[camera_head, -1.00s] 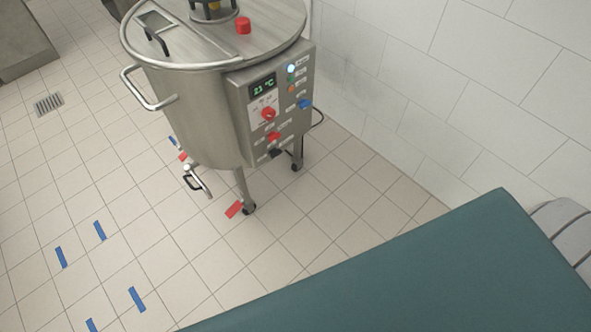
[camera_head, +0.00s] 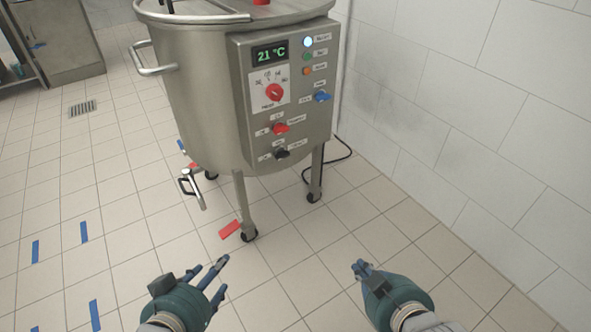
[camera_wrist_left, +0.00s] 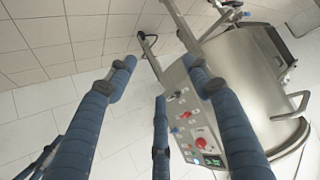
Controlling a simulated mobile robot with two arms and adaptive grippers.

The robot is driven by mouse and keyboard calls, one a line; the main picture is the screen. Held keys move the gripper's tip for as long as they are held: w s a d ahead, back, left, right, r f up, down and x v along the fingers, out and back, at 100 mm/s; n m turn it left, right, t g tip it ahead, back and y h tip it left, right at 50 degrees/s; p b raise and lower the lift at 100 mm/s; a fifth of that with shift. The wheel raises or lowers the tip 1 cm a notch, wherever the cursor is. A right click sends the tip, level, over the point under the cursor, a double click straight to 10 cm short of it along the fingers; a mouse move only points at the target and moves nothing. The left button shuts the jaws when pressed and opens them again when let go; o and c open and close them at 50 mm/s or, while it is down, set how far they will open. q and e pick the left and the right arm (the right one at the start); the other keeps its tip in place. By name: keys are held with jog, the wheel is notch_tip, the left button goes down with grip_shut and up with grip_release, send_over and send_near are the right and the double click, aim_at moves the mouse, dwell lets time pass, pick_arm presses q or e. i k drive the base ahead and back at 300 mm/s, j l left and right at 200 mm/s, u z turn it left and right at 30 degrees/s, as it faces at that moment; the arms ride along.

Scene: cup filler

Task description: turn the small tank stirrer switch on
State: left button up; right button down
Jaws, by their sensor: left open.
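The small steel tank (camera_head: 200,90) stands on legs on the tiled floor. Its control panel (camera_head: 240,130) carries a 21 °C display, a red dial knob (camera_head: 273,92), a blue knob (camera_head: 321,97), a red switch (camera_head: 280,129) and a black switch (camera_head: 282,153). The labels are too small to read, so I cannot tell which one is the stirrer switch. My left gripper (camera_head: 216,277) is open and empty, below and in front of the panel. Its spread fingers (camera_wrist_left: 160,85) show in the left wrist view with the panel (camera_wrist_left: 180,115) beyond. My right gripper (camera_head: 360,268) is lower right of the panel, touching nothing; its fingers overlap.
A drain valve with a handle (camera_head: 191,187) sticks out low on the tank's left. A side handle (camera_head: 153,70) is above it. A tiled wall (camera_head: 460,120) stands close at right. Red and blue tape marks (camera_head: 84,232) lie on the otherwise clear floor.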

aim_at(279, 154)
jog(key=i+l+u, duration=0.1)
jog(key=l, duration=0.25)
jog(key=i+l, duration=0.25)
jog(key=i+l+u, duration=0.15)
jog(key=l, duration=0.3)
jog(key=i+l, duration=0.15)
jog(key=l, duration=0.2)
jog(key=i+l+u, duration=0.15)
jog(key=l, duration=0.25)
jog(key=i+l, duration=0.1)
jog(key=l, duration=0.25)
jog(key=i+l+u, duration=0.15)
jog(key=l, duration=0.25)
